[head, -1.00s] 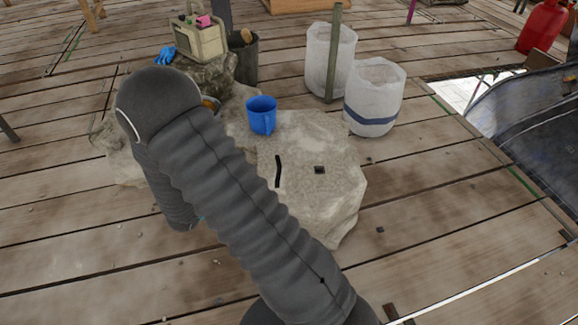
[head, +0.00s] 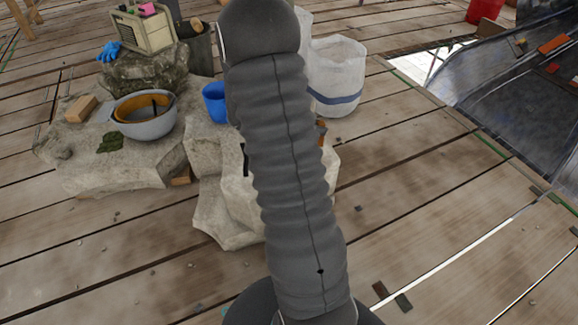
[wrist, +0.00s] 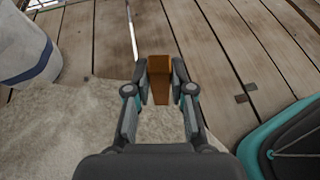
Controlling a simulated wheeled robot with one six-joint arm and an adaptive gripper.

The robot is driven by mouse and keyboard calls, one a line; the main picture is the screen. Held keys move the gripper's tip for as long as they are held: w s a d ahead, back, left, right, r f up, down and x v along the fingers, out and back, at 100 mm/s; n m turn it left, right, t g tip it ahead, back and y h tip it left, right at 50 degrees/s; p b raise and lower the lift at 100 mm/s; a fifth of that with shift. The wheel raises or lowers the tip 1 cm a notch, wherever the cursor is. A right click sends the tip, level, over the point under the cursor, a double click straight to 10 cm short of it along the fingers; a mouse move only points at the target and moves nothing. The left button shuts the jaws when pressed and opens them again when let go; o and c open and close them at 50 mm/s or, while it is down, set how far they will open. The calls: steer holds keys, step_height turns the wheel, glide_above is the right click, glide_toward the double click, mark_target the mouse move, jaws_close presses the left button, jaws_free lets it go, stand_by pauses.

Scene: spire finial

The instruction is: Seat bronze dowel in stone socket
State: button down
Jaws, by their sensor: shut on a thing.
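My gripper (wrist: 160,72) is shut on the bronze dowel (wrist: 159,88), a brown rectangular bar between its two fingertips in the wrist view. The dowel is beyond the near edge of the pale stone block (wrist: 62,125), with deck planks behind it. In the head view my arm crosses in front of the stone block (head: 225,215) and hides my gripper. A small orange-brown patch (head: 322,130) beside the arm may be the dowel. The square socket is hidden behind my arm.
A blue mug (head: 214,102) stands at the stone's back edge. A white sack (head: 335,75) stands behind. Open planks lie to the right.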

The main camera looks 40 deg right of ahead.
steer(key=shift+s+d+m+g, duration=0.3)
steer(key=shift+s+d+g, duration=0.1)
steer(key=shift+s+d, duration=0.25)
steer(key=shift+w+a+f+b, duration=0.35)
steer(key=shift+w+a+f, duration=0.7)
steer(key=shift+w+f, duration=0.65)
steer(key=shift+w+a+f+b, duration=0.3)
steer(key=shift+w+a+f, duration=0.7)
steer(key=shift+w+f, duration=0.65)
steer(key=shift+w+a+f+b, duration=0.35)
steer(key=shift+w+a+f, duration=0.9)
steer(key=shift+f, duration=0.75)
steer(key=shift+w+d+f, duration=0.15)
steer(key=c, duration=1)
jaws_free()
